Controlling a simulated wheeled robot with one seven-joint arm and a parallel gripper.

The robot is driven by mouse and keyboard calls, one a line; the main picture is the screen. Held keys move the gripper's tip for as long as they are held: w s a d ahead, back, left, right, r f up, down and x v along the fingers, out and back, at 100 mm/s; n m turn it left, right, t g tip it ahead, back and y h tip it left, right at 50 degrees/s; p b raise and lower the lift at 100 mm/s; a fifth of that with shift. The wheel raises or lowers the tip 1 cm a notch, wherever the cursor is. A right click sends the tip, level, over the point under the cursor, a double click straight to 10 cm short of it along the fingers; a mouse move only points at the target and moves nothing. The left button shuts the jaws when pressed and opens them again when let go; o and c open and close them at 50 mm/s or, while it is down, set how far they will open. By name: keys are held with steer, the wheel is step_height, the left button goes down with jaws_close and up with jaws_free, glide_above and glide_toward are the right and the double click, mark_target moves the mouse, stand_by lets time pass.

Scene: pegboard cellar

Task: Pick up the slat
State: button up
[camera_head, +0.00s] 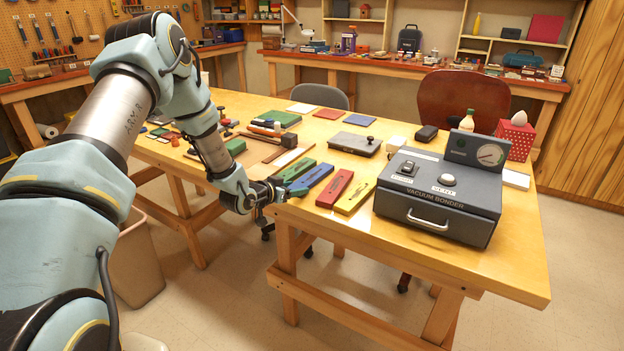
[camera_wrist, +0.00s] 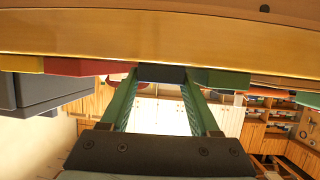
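Green (camera_head: 294,173), blue (camera_head: 313,179), red (camera_head: 335,188) and yellow (camera_head: 355,196) flat bars lie side by side near the table's front edge. My gripper (camera_head: 284,190) is at that edge by the near ends of the green and blue bars. In the wrist view its two green fingers (camera_wrist: 158,88) are spread apart. The dark end of the blue bar (camera_wrist: 162,74) shows between their tips. Whether they touch it is unclear.
The wooden table (camera_head: 490,262) has a grey vacuum bonder (camera_head: 437,200) at its right. A grey flat case (camera_head: 355,144) sits behind the bars. Small parts and coloured sheets cover the left and back. A bin (camera_head: 135,260) stands on the floor below my arm.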

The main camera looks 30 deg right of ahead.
steer(key=c, duration=0.8)
steer(key=shift+r, duration=0.1)
steer(key=shift+c, duration=0.2)
